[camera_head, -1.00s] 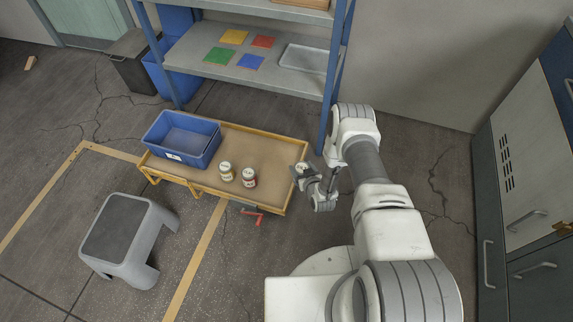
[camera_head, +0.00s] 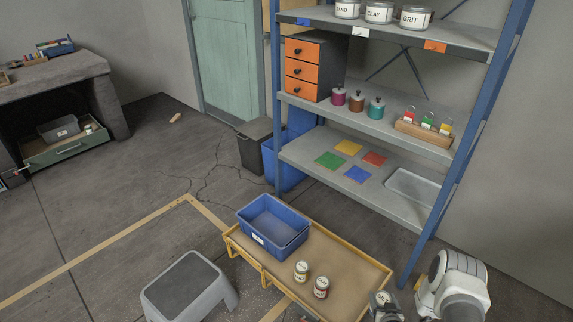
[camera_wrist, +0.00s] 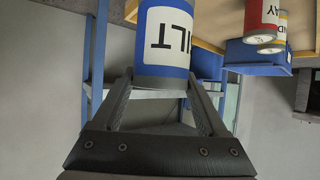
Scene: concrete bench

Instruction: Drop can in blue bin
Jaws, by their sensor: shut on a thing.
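My gripper (camera_wrist: 160,84) is shut on a can (camera_wrist: 165,20) with a white label reading SILT and a blue band, inverted in the wrist view. In the head view my gripper (camera_head: 386,311) and the can top (camera_head: 383,297) are at the bottom edge, by the right end of a low table. A shallow blue bin (camera_head: 277,247) sits at the table's left end; it also shows in the wrist view (camera_wrist: 250,52). A taller blue bin (camera_head: 290,174) stands on the floor under the shelf's left end, partly hidden. The shallow bin's visible inside looks empty.
Two cans (camera_head: 302,272) (camera_head: 321,288) stand on the yellow-edged table (camera_head: 340,262). A grey step stool (camera_head: 187,285) is left of it. A black bin (camera_head: 253,150) stands beside the tall blue bin. The blue-post shelf (camera_head: 400,208) rises behind. The floor at left is open.

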